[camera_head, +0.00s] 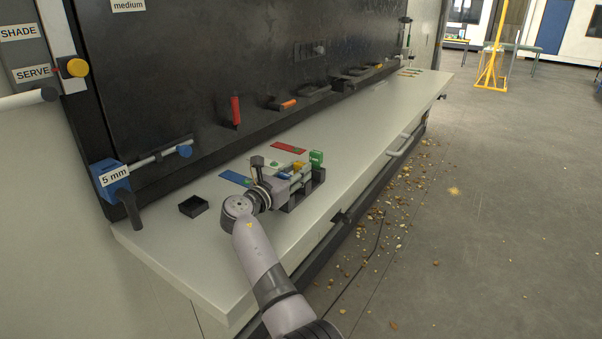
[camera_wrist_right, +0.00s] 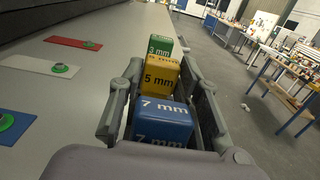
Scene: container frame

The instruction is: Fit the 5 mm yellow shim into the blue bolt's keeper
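The yellow 5 mm shim (camera_wrist_right: 161,78) stands in a row between the green 3 mm shim (camera_wrist_right: 161,45) and the blue 7 mm shim (camera_wrist_right: 163,120) in the right wrist view. My right gripper (camera_wrist_right: 160,82) is open, its fingers on either side of the row, with a gap visible beside the yellow shim. In the head view my right gripper (camera_head: 277,178) is at the shim rack (camera_head: 303,193) and partly hides it; the green block (camera_head: 316,157) shows beyond. The blue keeper labelled 5 mm (camera_head: 113,176) is at the panel's lower left, beside the blue-knobbed bolt (camera_head: 184,151). My left gripper is not in view.
Blue (camera_wrist_right: 12,126), white (camera_wrist_right: 40,65) and red (camera_wrist_right: 73,43) plates with green round pieces lie beside the row. A small black tray (camera_head: 193,206) sits on the bench (camera_head: 175,250). A red handle (camera_head: 235,111) stands at the panel. The bench's front left is clear.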

